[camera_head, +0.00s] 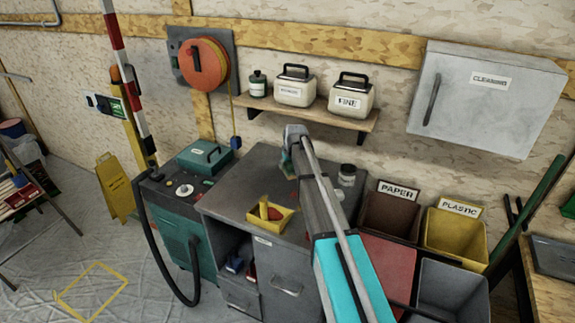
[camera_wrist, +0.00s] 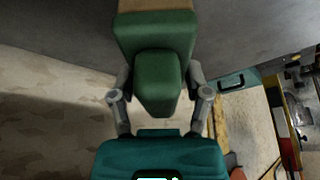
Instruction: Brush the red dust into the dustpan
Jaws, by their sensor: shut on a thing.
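My gripper (camera_head: 289,150) is over the back part of the grey cabinet top (camera_head: 240,187). In the wrist view my gripper (camera_wrist: 158,78) is shut on a green brush (camera_wrist: 155,32), with tan bristles at the top edge of that view. Only a small green part of the brush (camera_head: 285,164) shows in the head view. The yellow dustpan (camera_head: 284,224) lies on the cabinet top near its front edge, left of my arm, its yellow grip standing up. A small red patch shows in or behind the dustpan. Another red spot, perhaps red dust (camera_head: 294,194), shows beside my arm, which hides part of the top.
A jar (camera_head: 347,175) stands right of my arm on the cabinet top. Paper (camera_head: 390,212) and plastic (camera_head: 455,232) bins stand to the right. A wall shelf (camera_head: 310,112) with containers is behind. A green machine (camera_head: 180,215) stands left. Floor is open at lower left.

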